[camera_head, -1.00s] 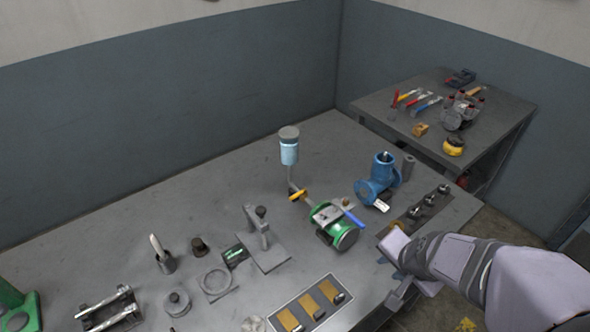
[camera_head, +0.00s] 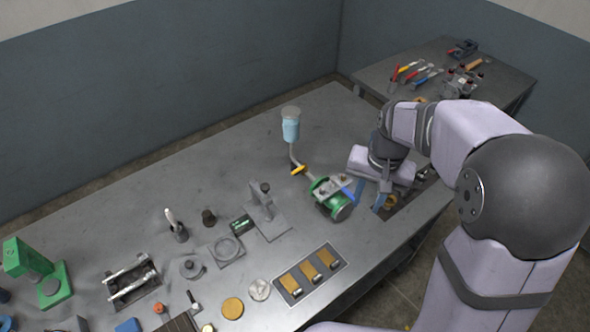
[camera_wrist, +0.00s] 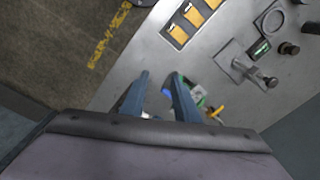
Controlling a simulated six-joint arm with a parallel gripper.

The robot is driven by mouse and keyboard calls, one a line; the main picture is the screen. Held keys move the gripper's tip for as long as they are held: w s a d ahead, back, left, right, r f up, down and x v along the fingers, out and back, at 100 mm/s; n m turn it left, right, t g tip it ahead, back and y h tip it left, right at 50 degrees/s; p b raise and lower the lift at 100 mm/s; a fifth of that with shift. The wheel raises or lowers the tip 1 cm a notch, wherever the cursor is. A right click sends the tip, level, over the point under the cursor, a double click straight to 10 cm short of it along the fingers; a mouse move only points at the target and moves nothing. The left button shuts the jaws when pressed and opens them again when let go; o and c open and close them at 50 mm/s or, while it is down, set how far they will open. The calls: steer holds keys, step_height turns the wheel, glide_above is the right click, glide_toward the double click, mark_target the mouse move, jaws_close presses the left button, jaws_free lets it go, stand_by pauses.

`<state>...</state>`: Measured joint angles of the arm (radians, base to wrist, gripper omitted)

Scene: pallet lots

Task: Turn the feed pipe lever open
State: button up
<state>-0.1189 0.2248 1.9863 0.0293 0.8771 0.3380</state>
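The feed pipe (camera_head: 293,157) runs from an upright cup of pale blue liquid (camera_head: 291,130) to a green-bodied unit (camera_head: 328,200) on the bench. A small yellow lever (camera_head: 299,169) sits across the pipe; it also shows in the wrist view (camera_wrist: 216,113). The green unit carries a grey plate and a blue handle, seen beside my finger in the wrist view (camera_wrist: 167,92). My gripper (camera_head: 370,194) points down just right of the green unit. Its blue-grey fingers are apart in the wrist view (camera_wrist: 158,95), with nothing clearly held between them. The yellow lever is outside the fingers.
A tray with yellow blocks (camera_head: 310,273) lies in front of the green unit. A grey stand (camera_head: 264,203) is to its left, with several small parts farther left. My arm covers the bench's right end. Bench behind the pipe is clear. A tool table (camera_head: 500,75) stands behind.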

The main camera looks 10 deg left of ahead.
steer(key=w+a+f+m+b, duration=0.25)
steer(key=w+a, duration=0.55)
steer(key=w, duration=0.4)
steer(key=m+y+b, duration=0.1)
steer(key=m+b, duration=0.2)
glide_toward(294, 172)
steer(key=shift+t, duration=0.4)
steer(key=shift+w+a+f+p, duration=0.15)
steer(key=shift+f+p, duration=0.5)
steer(key=shift+f, duration=1.15)
steer(key=shift+a+f+p, duration=0.2)
steer(key=shift+f+p, duration=0.45)
steer(key=shift+f, duration=1.15)
jaws_close()
